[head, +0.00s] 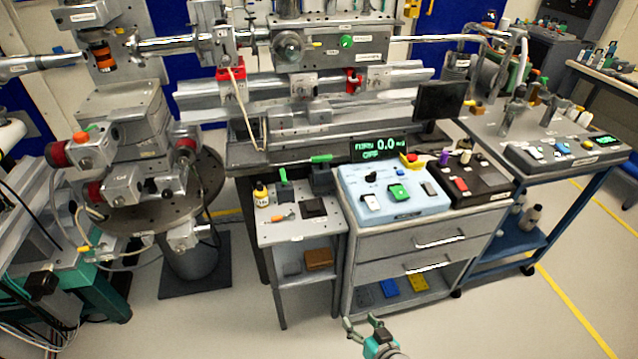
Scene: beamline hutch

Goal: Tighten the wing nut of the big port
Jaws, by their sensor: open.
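A grey box-shaped chamber (330,55) sits on the beamline at the top middle. A large round port (289,48) is on its front, left of a green knob (346,41). The wing nut is too small to make out for certain at this distance. My gripper (361,321) is at the bottom edge, right of the middle, low in front of the drawer cabinet. Its fingers are apart with nothing between them, and it is far from the chamber and touches nothing.
A drawer cabinet (420,245) with a light blue control box (395,200) stands below the chamber. A small side table (300,232) with tools is left of it. A round-based stage (140,215) stands at left. A blue cart (555,170) is at right. The front floor is clear.

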